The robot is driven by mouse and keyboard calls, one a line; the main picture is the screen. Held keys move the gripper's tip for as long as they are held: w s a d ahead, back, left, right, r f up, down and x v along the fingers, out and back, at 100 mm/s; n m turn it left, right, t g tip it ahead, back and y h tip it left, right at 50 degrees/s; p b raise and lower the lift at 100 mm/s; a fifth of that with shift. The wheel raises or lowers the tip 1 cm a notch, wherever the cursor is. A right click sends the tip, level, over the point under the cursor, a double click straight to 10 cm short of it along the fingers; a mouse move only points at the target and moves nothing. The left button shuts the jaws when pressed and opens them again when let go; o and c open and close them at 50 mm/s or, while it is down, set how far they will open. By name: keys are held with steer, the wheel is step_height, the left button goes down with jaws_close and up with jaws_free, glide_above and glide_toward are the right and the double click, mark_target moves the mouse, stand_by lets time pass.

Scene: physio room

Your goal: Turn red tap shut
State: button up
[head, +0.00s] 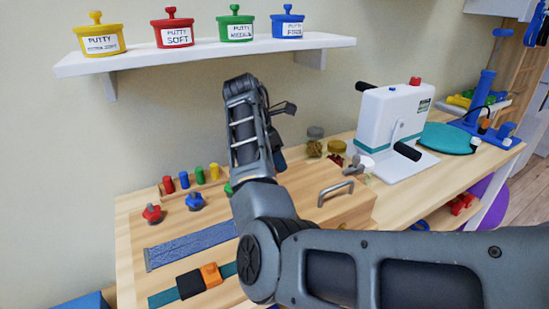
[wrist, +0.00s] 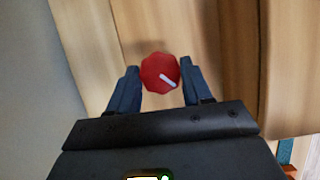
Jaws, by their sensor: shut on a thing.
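In the wrist view a red, many-sided tap (wrist: 158,72) with a white pointer line slanting to the lower right sits between the two blue fingers of my gripper (wrist: 160,84). The fingers are shut on its sides. In the head view my arm hides this tap, and only a bit of my gripper (head: 280,160) shows behind the arm. A separate red lobed knob (head: 152,213) stands at the left of the bench, apart from my gripper, with a blue lobed knob (head: 195,202) beside it.
Coloured pegs (head: 184,180) stand behind the lobed knobs. Jars (head: 314,142) and a white crank device (head: 390,118) stand to the right of my gripper. A wall shelf (head: 200,52) with several putty pots is above. A metal handle (head: 336,190) sits on the wooden box.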

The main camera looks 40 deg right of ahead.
steer(key=shift+c, duration=0.8)
steer(key=shift+r+p, duration=0.15)
steer(key=shift+p, duration=0.55)
